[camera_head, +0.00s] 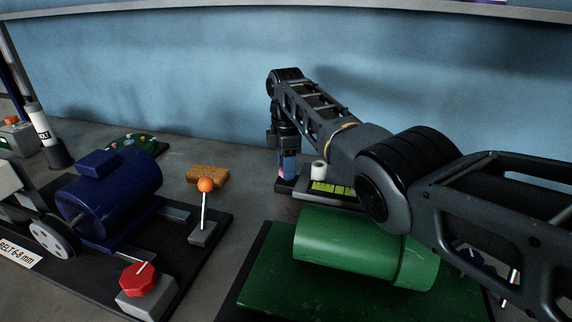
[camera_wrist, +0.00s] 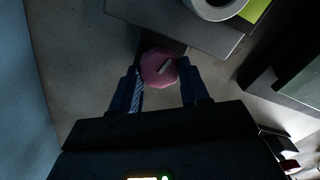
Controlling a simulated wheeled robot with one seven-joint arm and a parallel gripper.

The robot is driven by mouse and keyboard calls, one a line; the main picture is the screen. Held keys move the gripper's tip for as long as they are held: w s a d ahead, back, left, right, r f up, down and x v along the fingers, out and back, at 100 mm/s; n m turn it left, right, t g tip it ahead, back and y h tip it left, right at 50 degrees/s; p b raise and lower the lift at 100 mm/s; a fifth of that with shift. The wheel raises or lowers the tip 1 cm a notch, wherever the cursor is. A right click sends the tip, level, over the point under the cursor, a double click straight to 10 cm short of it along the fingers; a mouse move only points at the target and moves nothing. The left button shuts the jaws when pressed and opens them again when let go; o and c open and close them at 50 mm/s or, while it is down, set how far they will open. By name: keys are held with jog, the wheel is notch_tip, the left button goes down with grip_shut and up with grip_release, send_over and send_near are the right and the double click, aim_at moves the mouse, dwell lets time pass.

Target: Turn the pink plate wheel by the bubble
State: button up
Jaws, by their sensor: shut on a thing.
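In the head view my gripper (camera_head: 286,165) points down beside the bubble, and only a sliver of pink shows there. The bubble (camera_head: 332,188) is a yellow-green strip with dark marks on a grey block, right of my gripper. Part of the strip also shows at the top of the wrist view (camera_wrist: 256,10).
A white cylinder (camera_head: 319,171) stands close by the bubble. A green cylinder (camera_head: 350,246) on a green base is in front, below my arm. To the left are a blue motor (camera_head: 112,195), an orange-knobbed lever (camera_head: 205,185), a red knob (camera_head: 139,279) and a sponge (camera_head: 208,174).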

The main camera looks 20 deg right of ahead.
jog(key=shift+n, duration=1.5)
jog(key=o, duration=1.1)
jog(key=shift+c, duration=0.2)
jog(key=shift+r, duration=0.15)
jog(key=shift+r+b, duration=0.55)
jog(key=shift+r, duration=3.2)
